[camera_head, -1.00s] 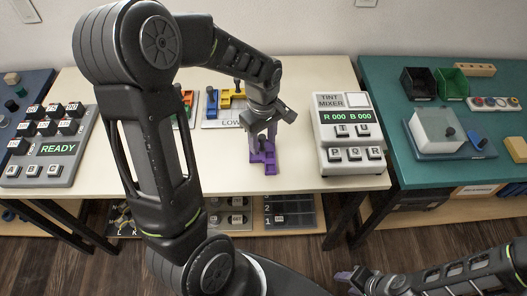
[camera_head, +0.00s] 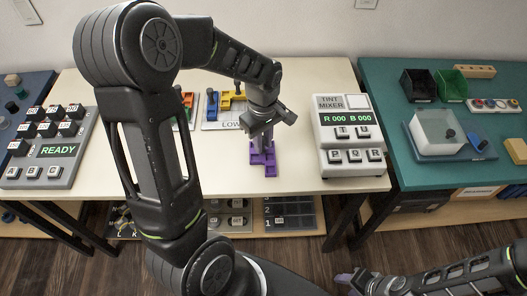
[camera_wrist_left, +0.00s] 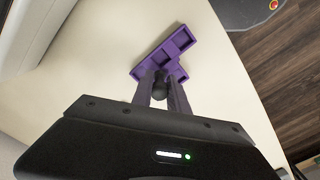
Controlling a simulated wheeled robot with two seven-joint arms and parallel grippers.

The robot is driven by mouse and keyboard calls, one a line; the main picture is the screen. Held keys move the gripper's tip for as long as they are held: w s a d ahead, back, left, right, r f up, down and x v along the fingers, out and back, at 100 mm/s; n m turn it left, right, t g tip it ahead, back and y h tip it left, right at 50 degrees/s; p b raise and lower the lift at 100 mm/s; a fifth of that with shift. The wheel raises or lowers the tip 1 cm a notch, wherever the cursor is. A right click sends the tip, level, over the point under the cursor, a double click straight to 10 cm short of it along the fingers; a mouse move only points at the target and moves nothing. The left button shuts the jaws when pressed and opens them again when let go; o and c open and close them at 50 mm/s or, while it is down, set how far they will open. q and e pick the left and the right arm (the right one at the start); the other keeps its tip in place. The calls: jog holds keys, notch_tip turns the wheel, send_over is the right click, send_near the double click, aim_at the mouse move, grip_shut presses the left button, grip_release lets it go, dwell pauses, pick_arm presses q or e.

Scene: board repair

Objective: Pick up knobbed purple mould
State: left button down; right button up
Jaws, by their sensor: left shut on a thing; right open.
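The knobbed purple mould (camera_head: 263,168) lies near the front edge of the cream table (camera_head: 225,165), a stepped shape with shallow recesses. In the left wrist view the mould (camera_wrist_left: 172,52) shows beyond my fingers, with a dark round knob (camera_wrist_left: 160,86) standing on it. My left gripper (camera_head: 263,143) points down over the mould, its fingers shut around the knob; it also shows in the left wrist view (camera_wrist_left: 161,92). I cannot tell whether the mould is clear of the table. My right gripper (camera_head: 347,281) is open and empty, low at the right, away from the table.
The tint mixer (camera_head: 347,140) stands right of the mould. Coloured moulds on a board (camera_head: 228,105) lie behind my left gripper. A keypad reading READY (camera_head: 55,150) is at the left. A green table (camera_head: 390,100) holds bins and a white box (camera_head: 435,132).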

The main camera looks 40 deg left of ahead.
pick_arm(q)
notch_tip(320, 180, up, 10)
jog(key=shift+r, duration=0.1)
dwell(0.4)
dwell(0.5)
